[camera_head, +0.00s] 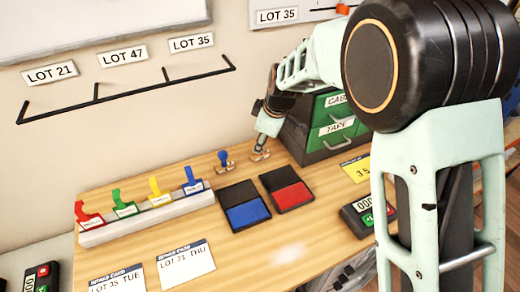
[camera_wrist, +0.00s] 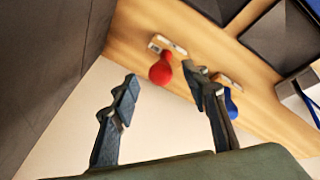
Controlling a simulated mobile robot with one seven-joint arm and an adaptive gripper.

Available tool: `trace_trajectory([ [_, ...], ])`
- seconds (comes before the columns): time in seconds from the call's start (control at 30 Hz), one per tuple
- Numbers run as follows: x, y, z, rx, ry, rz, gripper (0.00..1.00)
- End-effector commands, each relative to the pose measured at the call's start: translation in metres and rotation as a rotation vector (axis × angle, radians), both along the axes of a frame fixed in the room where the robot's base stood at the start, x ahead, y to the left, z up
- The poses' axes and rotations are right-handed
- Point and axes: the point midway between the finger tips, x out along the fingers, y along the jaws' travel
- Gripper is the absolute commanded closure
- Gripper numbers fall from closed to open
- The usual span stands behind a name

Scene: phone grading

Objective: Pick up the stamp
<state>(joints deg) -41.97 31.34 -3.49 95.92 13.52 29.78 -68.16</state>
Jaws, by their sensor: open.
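A stamp with a round red handle (camera_wrist: 160,71) and a flat base lies beyond my fingertips in the wrist view. In the head view only its base (camera_head: 260,156) shows, below my gripper (camera_head: 263,143), which hides the handle. A second stamp with a blue handle (camera_head: 223,158) stands to the left on the table. It also shows in the wrist view (camera_wrist: 230,103), partly behind the right finger. My gripper (camera_wrist: 163,80) is open and empty. The red handle appears in the gap between the fingertips, and contact cannot be seen.
A blue ink pad (camera_head: 248,214) and a red ink pad (camera_head: 290,195) lie in front. A green drawer cabinet (camera_head: 338,112) stands close right of my gripper. Cards (camera_head: 186,264) lie near the front edge.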

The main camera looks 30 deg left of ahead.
Motion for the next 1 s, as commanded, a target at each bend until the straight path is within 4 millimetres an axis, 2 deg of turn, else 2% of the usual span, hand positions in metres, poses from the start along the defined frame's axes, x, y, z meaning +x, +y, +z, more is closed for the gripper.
trace_trajectory([
  [0.2, 0.005, 0.007, -0.019, -0.001, 0.001, 0.0, 0.58],
  [0.47, 0.006, 0.008, -0.021, 0.0, -0.001, 0.001, 0.58],
  [0.83, 0.006, 0.008, -0.021, 0.0, -0.001, 0.001, 0.98],
  [1.0, 0.006, 0.008, -0.02, 0.0, -0.001, 0.001, 1.0],
])
